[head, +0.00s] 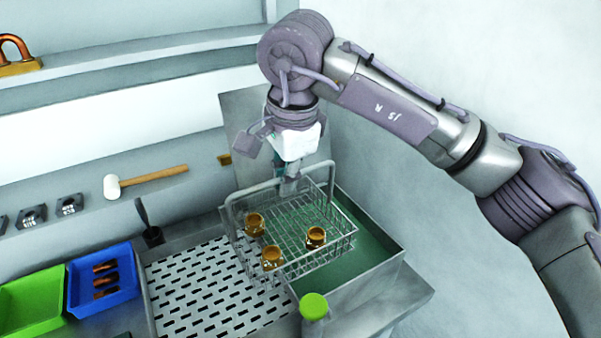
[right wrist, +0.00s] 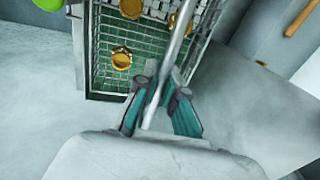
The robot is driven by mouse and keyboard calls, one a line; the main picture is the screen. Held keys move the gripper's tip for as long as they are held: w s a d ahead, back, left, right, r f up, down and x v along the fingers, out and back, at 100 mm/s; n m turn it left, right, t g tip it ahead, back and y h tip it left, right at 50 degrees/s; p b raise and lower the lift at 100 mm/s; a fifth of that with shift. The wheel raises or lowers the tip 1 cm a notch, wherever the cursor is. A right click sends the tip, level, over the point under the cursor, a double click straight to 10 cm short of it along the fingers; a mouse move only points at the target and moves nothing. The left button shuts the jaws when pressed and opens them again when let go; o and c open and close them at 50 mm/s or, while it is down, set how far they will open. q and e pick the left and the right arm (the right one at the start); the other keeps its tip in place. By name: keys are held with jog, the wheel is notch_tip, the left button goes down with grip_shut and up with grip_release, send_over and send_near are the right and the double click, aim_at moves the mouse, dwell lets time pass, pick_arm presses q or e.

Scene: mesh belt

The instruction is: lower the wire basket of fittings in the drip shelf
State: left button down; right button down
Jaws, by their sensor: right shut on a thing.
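The wire basket (head: 345,246) holds three brass-coloured fittings (head: 316,237). My right gripper (head: 290,181) is shut on the basket's top handle (head: 257,191). In the right wrist view the handle (right wrist: 180,38) passes between the fingers (right wrist: 163,97), with the basket (right wrist: 82,45) beyond. In the head view the basket overlaps the green-floored tank (head: 388,268), and its left side overlaps the edge of the perforated drip shelf (head: 200,298). I cannot tell its exact height above them. My left gripper is not in view.
A blue bin (head: 125,262) with copper parts and a green bin (head: 35,300) are at left. A mallet (head: 150,178) lies on the ledge behind. The perforated shelf is mostly clear.

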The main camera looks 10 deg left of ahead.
jog(key=shift+s+a+r, duration=0.1)
jog(key=shift+s+a, duration=0.7)
jog(key=shift+a, duration=0.4)
jog(key=shift+s+a, duration=0.8)
jog(key=shift+a, duration=0.4)
jog(key=shift+s+a+r, duration=0.1)
jog(key=shift+s+a, duration=0.7)
jog(key=shift+a, duration=0.4)
jog(key=s+a, duration=0.3)
jog(key=a, duration=0.2)
jog(key=shift+s+p, duration=0.2)
jog(key=shift+p, duration=0.15)
jog(key=shift+b, duration=0.3)
jog(key=shift+f+b, duration=2.35)
jog(key=shift+f, duration=0.6)
jog(key=shift+f+b, duration=0.35)
jog(key=shift+f, duration=0.05)
